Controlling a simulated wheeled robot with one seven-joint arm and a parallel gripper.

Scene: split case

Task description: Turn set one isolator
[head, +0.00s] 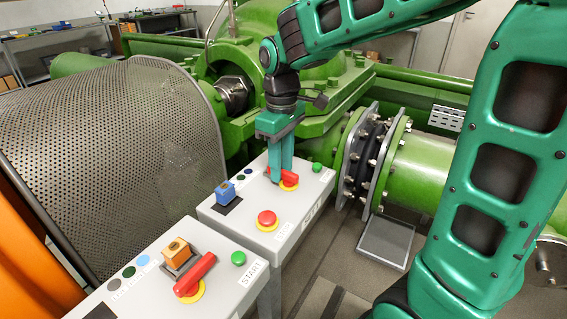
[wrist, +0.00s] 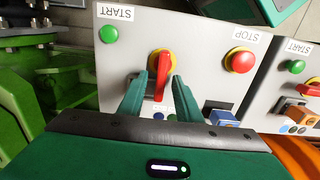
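Two grey control panels each carry a red rotary isolator handle on a yellow disc. My gripper (head: 280,180) is at the far panel (head: 239,211), with its fingers pointing down at that panel's red handle (head: 291,177). In the wrist view the red handle (wrist: 162,72) stands between the two green fingers, with a visible gap on each side. The fingers are open and not closed on it. The near panel's red handle (head: 196,273) is free, angled across its yellow disc. I cannot read which panel is set one.
The far panel also has a red stop button (head: 267,219), a green start button (head: 317,167) and a blue block (head: 225,191). The near panel has an orange block (head: 177,251) and a green button (head: 238,258). A perforated guard (head: 120,150) and green pipework (head: 420,168) stand close by.

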